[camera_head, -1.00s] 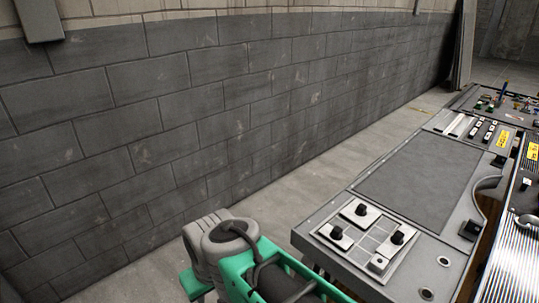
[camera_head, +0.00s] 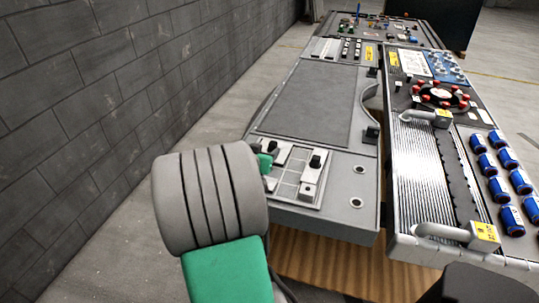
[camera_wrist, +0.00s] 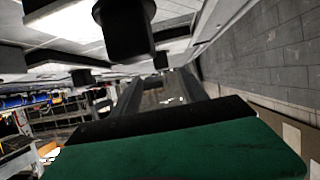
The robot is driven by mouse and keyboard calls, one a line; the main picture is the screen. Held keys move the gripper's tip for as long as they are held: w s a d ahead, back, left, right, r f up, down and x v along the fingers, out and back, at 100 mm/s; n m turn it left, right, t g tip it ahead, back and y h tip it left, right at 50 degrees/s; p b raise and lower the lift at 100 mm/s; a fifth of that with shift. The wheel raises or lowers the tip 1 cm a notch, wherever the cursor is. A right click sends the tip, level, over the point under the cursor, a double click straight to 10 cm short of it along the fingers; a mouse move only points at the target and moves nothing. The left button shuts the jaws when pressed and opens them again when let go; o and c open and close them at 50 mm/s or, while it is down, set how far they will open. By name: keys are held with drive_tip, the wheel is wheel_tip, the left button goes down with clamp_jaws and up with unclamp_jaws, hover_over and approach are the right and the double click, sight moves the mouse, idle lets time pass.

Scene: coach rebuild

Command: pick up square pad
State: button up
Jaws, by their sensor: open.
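Several small white pads, some with black knobs, sit on a light tray panel at the near end of the grey console. In the head view, one pad with its knob stands at the right (camera_head: 313,170), and another at the back left is partly hidden by my arm. I cannot tell which one is the square pad. In the wrist view, black knobs (camera_wrist: 126,32) show close at the top, upside down, on pale plates. My gripper (camera_wrist: 160,88) is open, its dark fingers apart beside and near the knobs, with nothing seen between them. My arm mostly hides it in the head view.
A large flat dark panel (camera_head: 308,105) covers the console behind the pads. To the right, a ribbed metal bench (camera_head: 430,170) carries handles and several blue cylinders (camera_head: 500,190). A block wall (camera_head: 90,110) runs along the left, with clear floor between.

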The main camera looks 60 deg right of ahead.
sight(272, 145)
drive_tip(key=p+x, duration=0.1)
drive_tip(key=x, duration=0.6)
drive_tip(key=shift+w, duration=0.1)
drive_tip(key=shift+a, duration=0.1)
clamp_jaws()
